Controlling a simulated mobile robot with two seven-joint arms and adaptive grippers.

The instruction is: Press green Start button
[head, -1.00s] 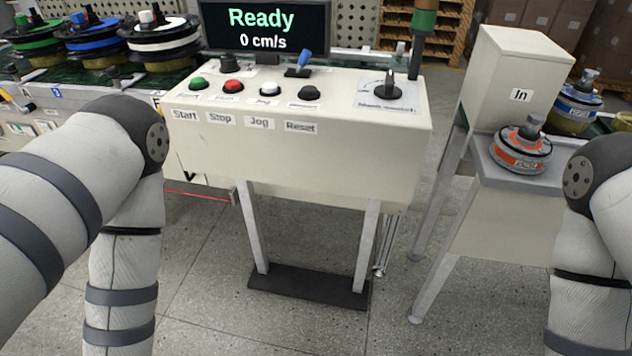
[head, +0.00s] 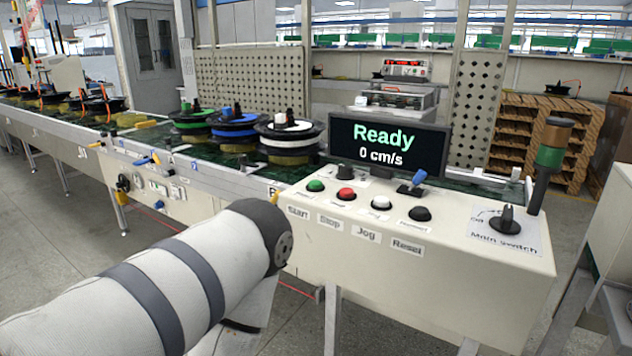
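The green Start button (head: 316,186) is at the left end of a row of buttons on top of the beige control box (head: 420,270), above the Start label. Red, white and black buttons follow to its right, labelled Stop, Jog and Reset. The black display (head: 388,146) behind them reads "Ready" and "0 cm/s". My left arm comes in from the left and its dark joint is in front of the box's left corner, below and left of the green button. Neither gripper shows in the head view.
A main switch (head: 506,221) and a signal tower (head: 551,160) are at the box's right. Open floor lies at lower left.

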